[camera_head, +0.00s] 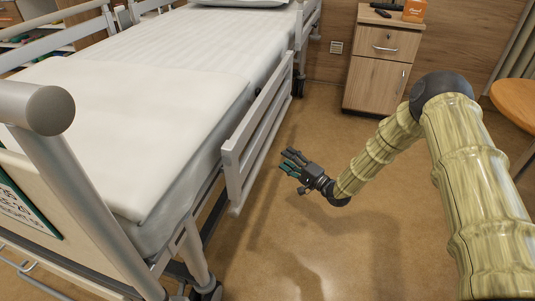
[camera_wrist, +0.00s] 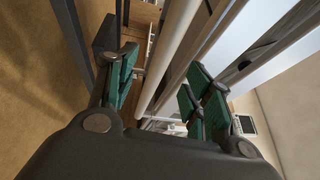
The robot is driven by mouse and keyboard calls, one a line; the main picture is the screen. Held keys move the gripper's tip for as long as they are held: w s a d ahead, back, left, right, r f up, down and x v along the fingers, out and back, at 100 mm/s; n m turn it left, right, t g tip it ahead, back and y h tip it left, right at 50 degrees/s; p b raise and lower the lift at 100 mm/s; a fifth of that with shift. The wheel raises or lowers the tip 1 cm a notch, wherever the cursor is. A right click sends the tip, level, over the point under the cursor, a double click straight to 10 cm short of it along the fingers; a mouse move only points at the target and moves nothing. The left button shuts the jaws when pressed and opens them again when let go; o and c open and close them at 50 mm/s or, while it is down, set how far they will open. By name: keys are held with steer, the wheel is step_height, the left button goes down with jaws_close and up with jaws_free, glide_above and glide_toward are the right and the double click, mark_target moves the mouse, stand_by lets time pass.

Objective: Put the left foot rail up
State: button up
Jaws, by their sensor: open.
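The foot rail (camera_head: 236,168) on the bed's right-hand side in the picture is a pale grey barred panel. It hangs low beside the mattress, its top bar around mattress height. My gripper (camera_head: 289,162) is just right of this rail, over the floor, with a small gap showing between them. In the wrist view, my gripper (camera_wrist: 165,88) is open, its green-padded fingers apart. Pale rail bars (camera_wrist: 172,52) show between the fingers; they look ahead of the fingers, and I see no contact. How deep they sit cannot be told.
The bed (camera_head: 110,90) fills the left, with a thick grey post (camera_head: 75,165) at the near foot end. A head-end rail (camera_head: 304,40) stands farther along. A wooden bedside cabinet (camera_head: 380,75) is at the back, a chair (camera_head: 515,98) at right. The floor (camera_head: 330,235) beside my gripper is clear.

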mark_target(268, 142)
steer(key=shift+y, duration=0.7)
steer(key=b+x, duration=0.2)
steer(key=x, duration=0.1)
steer(key=b+x, duration=0.1)
steer(key=x, duration=0.3)
steer(key=w+b+x, duration=0.1)
steer(key=b+x, duration=0.1)
steer(key=x, duration=0.1)
steer(key=shift+w+d+f+b, duration=0.15)
steer(key=shift+w+f+b, duration=0.1)
steer(key=shift+b, duration=0.1)
steer(key=shift+w+a+r, duration=0.3)
steer(key=shift+w+a, duration=0.1)
steer(key=shift+a, duration=0.1)
steer(key=shift+d, duration=0.1)
jaws_close()
